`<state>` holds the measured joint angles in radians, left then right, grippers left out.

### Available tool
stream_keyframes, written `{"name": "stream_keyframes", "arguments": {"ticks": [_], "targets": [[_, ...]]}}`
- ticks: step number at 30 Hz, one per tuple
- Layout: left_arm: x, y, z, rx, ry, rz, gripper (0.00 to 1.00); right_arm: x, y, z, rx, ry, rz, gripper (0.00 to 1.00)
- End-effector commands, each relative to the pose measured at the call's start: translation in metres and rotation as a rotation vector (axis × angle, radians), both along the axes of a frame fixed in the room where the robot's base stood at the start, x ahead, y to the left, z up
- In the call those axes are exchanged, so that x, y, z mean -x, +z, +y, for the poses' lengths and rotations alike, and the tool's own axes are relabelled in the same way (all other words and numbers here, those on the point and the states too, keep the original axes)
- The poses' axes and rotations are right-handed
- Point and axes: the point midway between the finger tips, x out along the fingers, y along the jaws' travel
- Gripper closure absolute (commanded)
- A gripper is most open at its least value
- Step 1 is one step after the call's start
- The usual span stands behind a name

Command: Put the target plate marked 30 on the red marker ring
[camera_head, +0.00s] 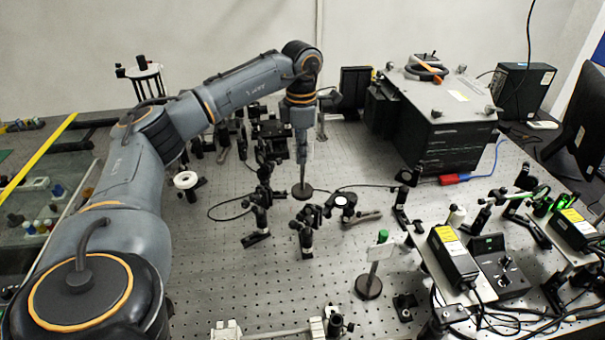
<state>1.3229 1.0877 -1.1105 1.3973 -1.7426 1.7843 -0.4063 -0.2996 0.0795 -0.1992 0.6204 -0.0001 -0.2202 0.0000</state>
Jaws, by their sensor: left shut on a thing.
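My left arm reaches in from the left over the optical bench, and its gripper (302,152) points down near the middle. It is shut on the upper part of a stand (303,190) with a thin post and a dark round base. The stand is upright; I cannot tell whether its base touches the bench. A plate on this stand is hidden by the gripper, and no number is readable. A second stand with a small white plate (380,252) stands farther right and nearer. I cannot make out a red marker ring. My right gripper is not in view.
Black optical mounts (257,215) stand just left of and nearer than the held stand. A post mount with a clamp (345,203) is to its right. A large grey-topped instrument box (440,95) stands at the back right.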

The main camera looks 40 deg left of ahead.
Motion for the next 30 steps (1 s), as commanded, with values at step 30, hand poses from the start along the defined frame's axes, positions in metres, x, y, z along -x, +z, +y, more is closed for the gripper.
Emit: {"name": "stream_keyframes", "arguments": {"ticks": [30], "targets": [[0.000, -0.061, 0.000, 0.000, 0.000, -0.001, 0.69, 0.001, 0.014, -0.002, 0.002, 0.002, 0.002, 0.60]]}}
